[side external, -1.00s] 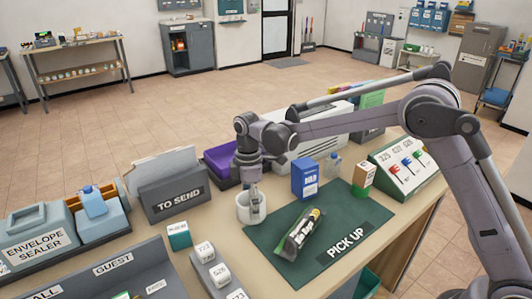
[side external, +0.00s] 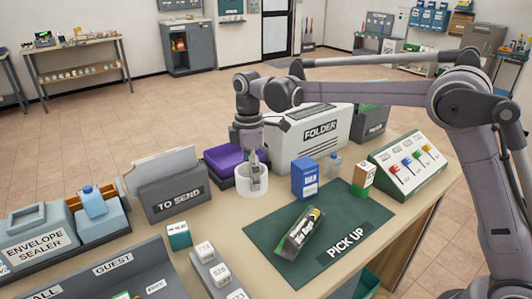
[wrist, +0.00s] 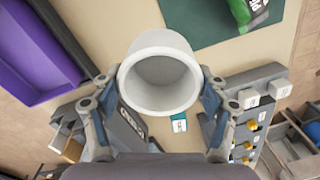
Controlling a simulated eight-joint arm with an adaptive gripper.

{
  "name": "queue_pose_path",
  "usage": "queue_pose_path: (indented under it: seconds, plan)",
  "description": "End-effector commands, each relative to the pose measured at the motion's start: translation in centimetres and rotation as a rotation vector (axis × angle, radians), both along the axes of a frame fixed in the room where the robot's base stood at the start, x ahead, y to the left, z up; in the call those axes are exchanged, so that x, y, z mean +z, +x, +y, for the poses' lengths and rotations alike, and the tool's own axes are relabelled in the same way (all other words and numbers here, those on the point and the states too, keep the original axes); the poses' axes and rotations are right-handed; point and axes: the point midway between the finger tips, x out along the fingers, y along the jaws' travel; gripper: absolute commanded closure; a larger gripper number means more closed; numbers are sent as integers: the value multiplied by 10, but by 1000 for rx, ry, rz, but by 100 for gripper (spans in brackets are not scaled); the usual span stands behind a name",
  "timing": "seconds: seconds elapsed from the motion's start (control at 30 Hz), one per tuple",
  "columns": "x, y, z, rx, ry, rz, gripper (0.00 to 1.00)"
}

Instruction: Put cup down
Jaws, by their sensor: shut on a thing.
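The white cup (side external: 251,184) is upright in my gripper (side external: 254,163) in the side external view. It appears to be held above the table, in front of the purple tray. In the wrist view the cup (wrist: 160,84) has its open, empty mouth toward the camera. The two fingers of my gripper (wrist: 159,94) press on its left and right sides. The table top (side external: 222,222) is pale and bare just below and in front of the cup. The cup's underside is hidden.
The purple tray (side external: 221,166) and folder machine (side external: 300,147) stand behind the cup. The grey TO SEND box (side external: 175,196) is left. The green PICK UP mat (side external: 272,239) lies front right, with a blue box (side external: 305,179) near its back edge.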

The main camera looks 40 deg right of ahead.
Motion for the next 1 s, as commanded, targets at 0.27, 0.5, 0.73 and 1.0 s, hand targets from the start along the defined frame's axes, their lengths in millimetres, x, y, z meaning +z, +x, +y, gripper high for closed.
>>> queue_pose_path:
  seconds: [0.27, 0.5, 0.73, 1.0]
  plan:
    - [1, -34, -57, -402, -2, -5, 47]
    - [-7, -69, -96, -744, -2, -5, 47]
    - [-12, -97, -123, -976, -2, -4, 47]
    - [5, -91, -170, -890, -4, -10, 47]
